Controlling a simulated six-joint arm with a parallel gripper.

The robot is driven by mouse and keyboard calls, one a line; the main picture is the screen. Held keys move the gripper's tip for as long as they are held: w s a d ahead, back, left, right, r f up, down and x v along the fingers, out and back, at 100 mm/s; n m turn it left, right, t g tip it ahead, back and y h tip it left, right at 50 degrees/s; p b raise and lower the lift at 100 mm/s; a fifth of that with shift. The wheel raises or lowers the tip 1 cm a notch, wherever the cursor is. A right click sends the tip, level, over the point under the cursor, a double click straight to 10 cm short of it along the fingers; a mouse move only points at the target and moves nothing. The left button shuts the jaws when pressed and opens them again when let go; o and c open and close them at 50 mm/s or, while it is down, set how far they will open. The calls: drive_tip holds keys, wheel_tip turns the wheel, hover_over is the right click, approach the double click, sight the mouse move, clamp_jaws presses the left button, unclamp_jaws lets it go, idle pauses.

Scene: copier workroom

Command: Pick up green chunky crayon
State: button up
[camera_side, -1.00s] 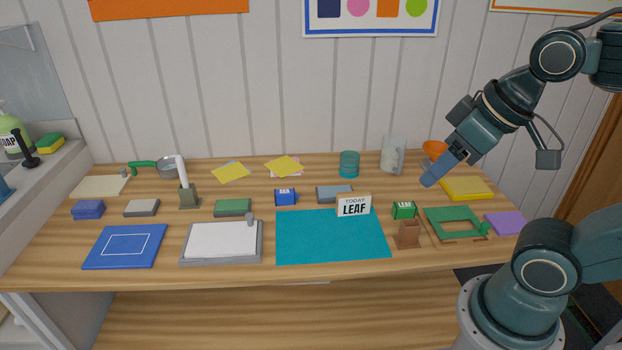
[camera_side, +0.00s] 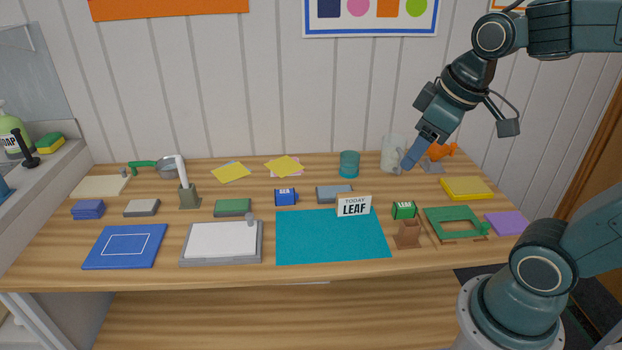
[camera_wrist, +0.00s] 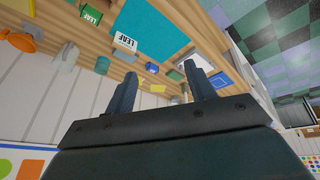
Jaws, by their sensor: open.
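A short green block with a white label, which looks like the green chunky crayon (camera_side: 403,210), lies on the desk right of the LEAF sign (camera_side: 354,206). It also shows near the top of the wrist view (camera_wrist: 92,14), partly cut off. My gripper (camera_side: 407,163) is in the air above the back right of the desk, beyond the crayon and apart from it. In the wrist view its two fingers (camera_wrist: 160,70) stand apart with nothing between them.
A brown holder (camera_side: 408,235) stands in front of the crayon, and a green frame (camera_side: 432,217) lies to its right. A teal mat (camera_side: 330,248) lies left. A blue labelled block (camera_side: 284,197) lies farther left.

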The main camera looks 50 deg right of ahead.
drive_tip(key=w+d+f+n+g, duration=0.2)
drive_tip(key=w+d+f, duration=0.1)
drive_tip(key=w+d, duration=0.35)
drive_tip(key=n+g, duration=0.3)
drive_tip(key=n, duration=0.2)
hover_over(405, 204)
wheel_tip(405, 204, down, 18)
drive_tip(key=shift+y, duration=0.3)
drive_tip(key=shift+f, duration=0.15)
drive_tip(key=shift+f, duration=4.2)
drive_tip(key=shift+f, duration=0.1)
drive_tip(key=shift+a+f, duration=0.1)
drive_tip(key=shift+f, duration=2.35)
